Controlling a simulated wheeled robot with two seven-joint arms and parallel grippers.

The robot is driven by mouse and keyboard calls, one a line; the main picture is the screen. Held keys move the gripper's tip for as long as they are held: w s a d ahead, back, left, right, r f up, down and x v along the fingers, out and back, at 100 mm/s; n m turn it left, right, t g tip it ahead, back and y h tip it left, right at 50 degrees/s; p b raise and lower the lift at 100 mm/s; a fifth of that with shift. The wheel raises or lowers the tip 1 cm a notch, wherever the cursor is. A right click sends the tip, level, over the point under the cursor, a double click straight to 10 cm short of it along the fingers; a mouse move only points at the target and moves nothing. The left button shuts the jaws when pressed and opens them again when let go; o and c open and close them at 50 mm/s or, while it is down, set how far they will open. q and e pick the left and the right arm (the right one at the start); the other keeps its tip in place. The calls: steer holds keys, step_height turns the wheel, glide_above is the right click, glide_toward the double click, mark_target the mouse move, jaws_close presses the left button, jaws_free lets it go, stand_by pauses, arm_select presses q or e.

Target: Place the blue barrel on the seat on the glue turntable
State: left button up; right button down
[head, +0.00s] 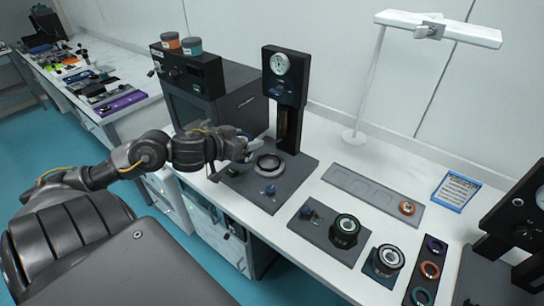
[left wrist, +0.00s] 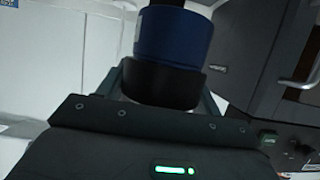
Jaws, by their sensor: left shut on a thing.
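My left gripper (head: 246,151) is shut on the blue barrel, just left of the glue turntable's round seat (head: 268,165) in the head view. The barrel is mostly hidden by the gripper there. In the left wrist view the blue barrel (left wrist: 174,38) shows large, with a black band at its near end between the fingers. The seat is a dark ring with a light rim on a dark base plate (head: 262,202), which also carries a small blue knob. I cannot tell the gap between barrel and seat. My right gripper is not in view.
A black post with a gauge (head: 280,65) rises behind the turntable, close to my gripper. A dark cabinet (head: 243,98) stands left of it.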

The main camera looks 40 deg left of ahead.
arm_select(q)
steer(key=f+x, duration=0.1)
steer(key=x, duration=0.4)
steer(key=s+f+x, duration=0.1)
steer(key=x, duration=0.4)
steer(key=f+b+x, duration=0.1)
steer(key=x, duration=0.4)
steer(key=shift+s+a+f, duration=0.1)
steer(key=shift+s+a, duration=0.05)
steer(key=shift+s, duration=0.05)
steer(key=shift+w+f, duration=0.2)
steer(key=shift+f, duration=1.65)
steer(key=shift+f, duration=0.15)
steer(key=o, duration=1.1)
steer(key=shift+c, duration=0.2)
